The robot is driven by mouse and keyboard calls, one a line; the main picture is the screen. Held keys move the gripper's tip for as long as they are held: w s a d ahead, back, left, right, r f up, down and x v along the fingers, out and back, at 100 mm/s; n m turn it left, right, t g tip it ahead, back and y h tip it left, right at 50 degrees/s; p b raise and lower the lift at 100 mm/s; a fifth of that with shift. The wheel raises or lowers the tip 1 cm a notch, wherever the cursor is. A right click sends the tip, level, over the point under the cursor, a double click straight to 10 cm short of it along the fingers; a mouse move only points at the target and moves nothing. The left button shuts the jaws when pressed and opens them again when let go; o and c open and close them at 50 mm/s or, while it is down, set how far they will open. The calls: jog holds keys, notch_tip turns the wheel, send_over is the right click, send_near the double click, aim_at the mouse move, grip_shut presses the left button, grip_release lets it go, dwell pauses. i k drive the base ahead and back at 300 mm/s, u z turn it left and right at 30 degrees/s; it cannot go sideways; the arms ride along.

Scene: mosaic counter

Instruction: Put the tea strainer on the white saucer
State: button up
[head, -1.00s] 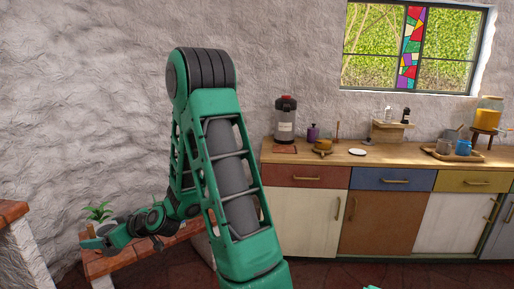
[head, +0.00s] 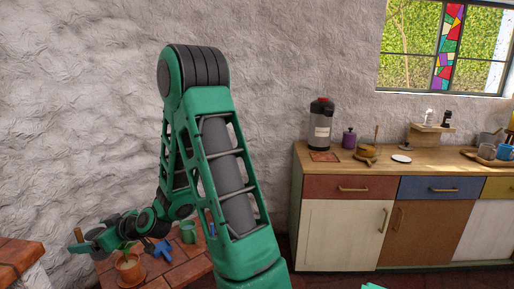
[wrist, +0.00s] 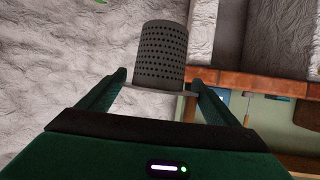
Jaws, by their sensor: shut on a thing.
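The tea strainer (wrist: 161,55) is a grey perforated cylinder in the wrist view. My gripper (wrist: 158,84) is shut on it, with one finger on each side of its light rim. In the head view my gripper (head: 88,245) is small, at the lower left above a brick bench, and the strainer is hard to make out there. The white saucer (head: 401,159) lies on the wooden counter at the right of the head view, far from my gripper. Nothing is seen on the saucer.
The counter (head: 425,168) holds a red-lidded canister (head: 321,125), a purple jar (head: 349,139), a brown pot (head: 366,151) left of the saucer, and a small wooden stand (head: 430,134) behind. Mugs are at the right. The brick bench (head: 178,262) carries a flowerpot (head: 130,268) and a green mug (head: 188,232).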

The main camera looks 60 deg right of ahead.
aim_at(400, 159)
jog(key=i, duration=1.65)
jog(key=z, duration=3.7)
jog(key=i, duration=1.05)
jog(key=u, duration=0.15)
